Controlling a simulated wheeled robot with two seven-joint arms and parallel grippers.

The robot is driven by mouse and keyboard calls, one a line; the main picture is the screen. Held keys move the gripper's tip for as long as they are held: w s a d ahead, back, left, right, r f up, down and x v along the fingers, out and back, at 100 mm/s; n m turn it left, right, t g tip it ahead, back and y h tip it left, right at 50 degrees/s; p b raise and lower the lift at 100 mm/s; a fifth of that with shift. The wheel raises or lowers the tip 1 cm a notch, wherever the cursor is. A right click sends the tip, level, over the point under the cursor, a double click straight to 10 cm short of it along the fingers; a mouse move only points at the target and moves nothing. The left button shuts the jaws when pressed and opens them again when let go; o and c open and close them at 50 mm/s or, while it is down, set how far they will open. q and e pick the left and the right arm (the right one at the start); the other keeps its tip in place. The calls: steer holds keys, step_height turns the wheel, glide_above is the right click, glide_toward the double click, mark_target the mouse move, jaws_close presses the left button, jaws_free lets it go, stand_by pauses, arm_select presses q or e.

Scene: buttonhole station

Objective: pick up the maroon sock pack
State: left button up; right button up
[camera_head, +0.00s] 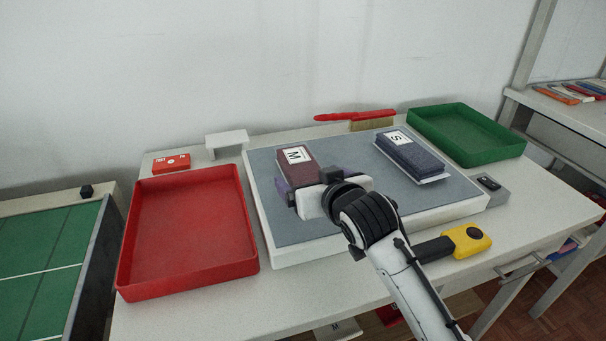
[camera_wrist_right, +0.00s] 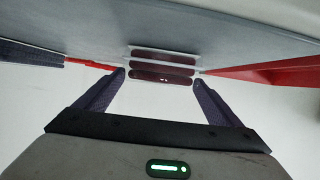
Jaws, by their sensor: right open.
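The maroon sock pack (camera_head: 297,160), with a white "M" label, lies on the grey mat at the left of the platform. My right gripper (camera_head: 304,176) is at its near end, open, with a finger at either side. In the right wrist view the maroon pack (camera_wrist_right: 162,71) shows as stacked dark red bands between the tips of my right gripper (camera_wrist_right: 160,76). Small gaps seem to remain on both sides. The near part of the pack is hidden behind my gripper in the head view. My left gripper is not in view.
A dark blue "S" pack (camera_head: 408,152) lies right of the maroon one. A red tray (camera_head: 128,262) stands left and a green tray (camera_head: 512,150) back right. A yellow-black tool (camera_head: 468,238) lies near the front edge.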

mark_target(304, 171)
steer(key=shift+b+x, duration=0.3)
steer(key=shift+x, duration=2.3)
steer(key=shift+d+r, duration=0.1)
steer(key=shift+r, duration=0.1)
steer(key=c, duration=1.2)
